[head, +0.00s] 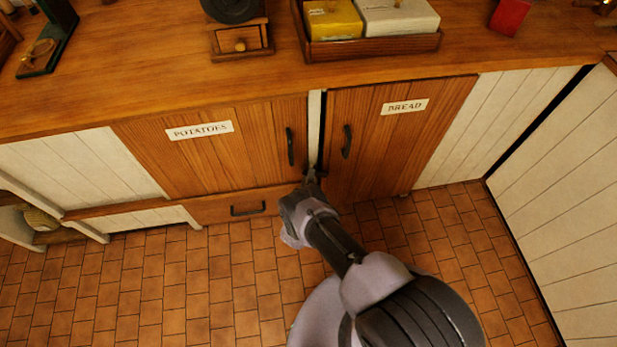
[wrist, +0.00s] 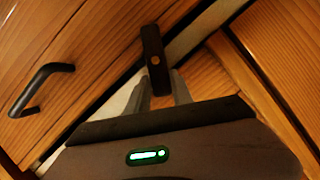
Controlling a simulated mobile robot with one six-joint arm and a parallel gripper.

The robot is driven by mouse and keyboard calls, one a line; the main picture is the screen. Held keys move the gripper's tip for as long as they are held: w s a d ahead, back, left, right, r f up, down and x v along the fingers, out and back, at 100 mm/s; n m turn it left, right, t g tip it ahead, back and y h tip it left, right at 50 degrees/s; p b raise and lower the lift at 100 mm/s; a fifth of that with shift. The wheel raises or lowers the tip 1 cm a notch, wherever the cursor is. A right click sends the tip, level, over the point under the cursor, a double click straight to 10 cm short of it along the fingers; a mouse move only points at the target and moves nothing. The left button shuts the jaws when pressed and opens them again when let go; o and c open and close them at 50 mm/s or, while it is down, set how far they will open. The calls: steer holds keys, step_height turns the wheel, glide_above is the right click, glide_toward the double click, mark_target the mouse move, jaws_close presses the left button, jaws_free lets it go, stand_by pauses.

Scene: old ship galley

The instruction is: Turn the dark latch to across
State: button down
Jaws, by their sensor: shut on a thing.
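The dark latch (wrist: 153,58) is a short black bar with a small brass-coloured pivot, on the pale strip between two wooden doors. In the wrist view it lies at a slant to that strip, and its upper end reaches past the strip toward a door. My gripper (wrist: 164,84) is shut on the latch's near end, below the pivot; the fingers partly hide that end. In the head view my gripper (head: 313,179) is low at the gap between the potatoes door (head: 222,152) and the bread door (head: 388,145). There the latch is small and mostly hidden.
Black handles stand out from the potatoes door (head: 290,147) and the bread door (head: 347,142), close to either side of the strip. A drawer (head: 222,209) sits below the potatoes door. The wooden counter (head: 150,75) overhangs above. The tiled floor (head: 180,285) is clear.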

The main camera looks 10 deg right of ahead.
steer(key=c, duration=1.4)
jaws_free()
steer(key=p+v, duration=0.4)
steer(key=v, duration=1.3)
steer(key=shift+s, duration=0.25)
